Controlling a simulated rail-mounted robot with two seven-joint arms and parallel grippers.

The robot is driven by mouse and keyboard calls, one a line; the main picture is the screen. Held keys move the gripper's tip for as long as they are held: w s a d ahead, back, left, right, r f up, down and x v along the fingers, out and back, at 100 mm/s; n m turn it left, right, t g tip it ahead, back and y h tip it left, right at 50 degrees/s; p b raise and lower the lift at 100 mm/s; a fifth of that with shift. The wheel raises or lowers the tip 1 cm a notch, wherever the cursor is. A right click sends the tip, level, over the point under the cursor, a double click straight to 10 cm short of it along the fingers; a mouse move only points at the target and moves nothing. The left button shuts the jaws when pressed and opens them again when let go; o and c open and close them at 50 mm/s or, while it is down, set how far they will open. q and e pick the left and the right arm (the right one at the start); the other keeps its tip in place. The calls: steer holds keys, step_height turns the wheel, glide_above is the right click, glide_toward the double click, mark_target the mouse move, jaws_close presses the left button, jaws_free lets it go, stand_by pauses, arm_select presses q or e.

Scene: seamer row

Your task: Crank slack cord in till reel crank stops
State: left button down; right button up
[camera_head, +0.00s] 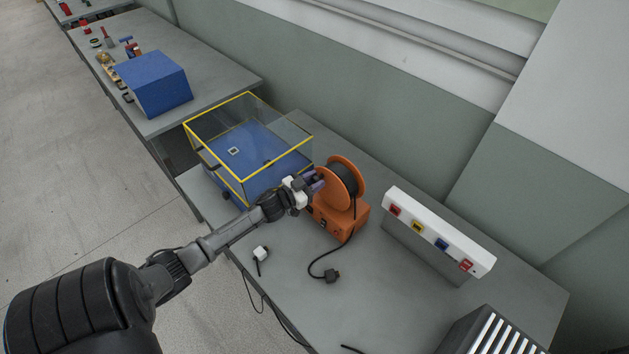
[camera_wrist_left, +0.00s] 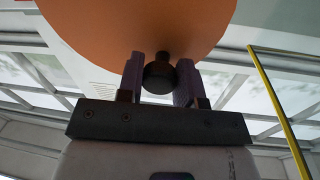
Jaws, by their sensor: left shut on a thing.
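The orange cord reel (camera_head: 341,190) stands on the grey bench, with black cord wound on its drum. A length of black cord (camera_head: 313,264) runs from it across the bench to a dark plug (camera_head: 332,276). My left gripper (camera_head: 314,183) is at the reel's left face. In the left wrist view, my left gripper (camera_wrist_left: 161,80) is shut around the dark crank knob (camera_wrist_left: 159,77), a finger on each side, with the orange reel disc (camera_wrist_left: 140,22) just beyond. The rest of the crank is hidden in the head view. My right gripper is not in view.
A clear yellow-edged guard box (camera_head: 246,178) over a blue base stands close left of the reel. A white panel with coloured sockets (camera_head: 438,236) stands to the right. A white plug (camera_head: 261,252) lies near the front edge. A slatted grey unit (camera_head: 492,333) is at lower right.

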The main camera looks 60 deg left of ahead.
mark_target(330, 180)
arm_select(q)
steer(key=shift+d, duration=0.1)
steer(key=shift+d+r+m+p, duration=0.3)
steer(key=shift+r+m+p, duration=0.05)
steer(key=shift+m+p, duration=0.45)
steer(key=shift+w+d+r+m+p, duration=0.1)
steer(key=shift+d+m+p, duration=0.25)
steer(key=shift+m, duration=0.35)
steer(key=shift+w+d+r+m+g+p, duration=0.1)
steer(key=shift+d+m+g+p, duration=0.3)
steer(key=shift+m, duration=0.5)
steer(key=shift+d+m+p, duration=0.4)
steer(key=shift+m, duration=0.5)
steer(key=c, duration=0.8)
jaws_free()
